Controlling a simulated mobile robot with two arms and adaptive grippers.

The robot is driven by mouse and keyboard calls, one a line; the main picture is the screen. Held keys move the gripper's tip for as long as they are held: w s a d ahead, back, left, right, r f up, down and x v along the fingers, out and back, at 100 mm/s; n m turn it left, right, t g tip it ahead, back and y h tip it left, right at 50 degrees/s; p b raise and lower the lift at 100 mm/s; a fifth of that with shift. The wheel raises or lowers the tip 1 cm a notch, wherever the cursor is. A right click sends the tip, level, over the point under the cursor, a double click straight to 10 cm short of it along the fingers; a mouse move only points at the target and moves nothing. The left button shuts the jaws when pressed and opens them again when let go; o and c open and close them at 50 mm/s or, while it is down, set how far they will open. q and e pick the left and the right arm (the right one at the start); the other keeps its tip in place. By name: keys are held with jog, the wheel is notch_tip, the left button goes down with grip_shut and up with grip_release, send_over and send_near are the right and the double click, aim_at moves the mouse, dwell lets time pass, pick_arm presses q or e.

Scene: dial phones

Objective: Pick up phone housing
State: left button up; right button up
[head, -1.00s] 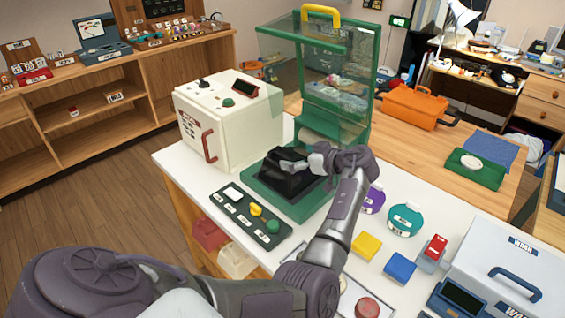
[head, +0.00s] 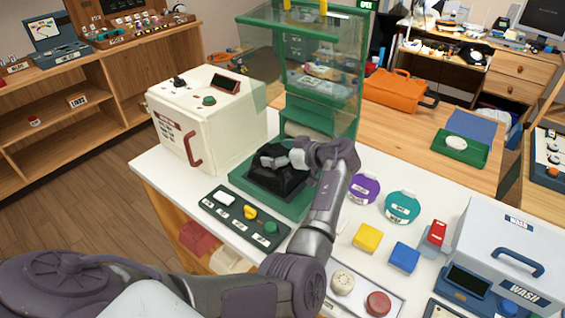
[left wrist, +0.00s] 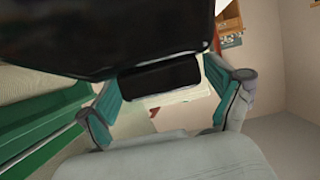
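The black phone housing (head: 274,183) sits on the green base of the press (head: 299,208). My left gripper (head: 270,156) is at the top of the housing, reaching in from the right. In the left wrist view, a large black shape fills the upper left. A black block (left wrist: 160,84) lies between the two teal-padded fingers of my left gripper (left wrist: 161,78). The fingers stand wide apart, close to the block's two sides. I cannot tell whether they press on it. My right gripper is not in view.
The press's clear green-framed guard (head: 330,75) stands raised behind the housing. A cream machine (head: 205,120) is left of it. A button panel (head: 243,220) lies in front. Purple (head: 363,189) and teal (head: 402,207) round items and a wash box (head: 510,250) stand right.

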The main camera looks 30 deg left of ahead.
pick_arm(q)
jog(key=shift+c, duration=1.4)
jog(key=shift+a+f, duration=0.1)
jog(key=shift+a, duration=0.1)
jog(key=shift+c, duration=1.2)
jog(key=shift+s+f, duration=0.15)
grip_shut()
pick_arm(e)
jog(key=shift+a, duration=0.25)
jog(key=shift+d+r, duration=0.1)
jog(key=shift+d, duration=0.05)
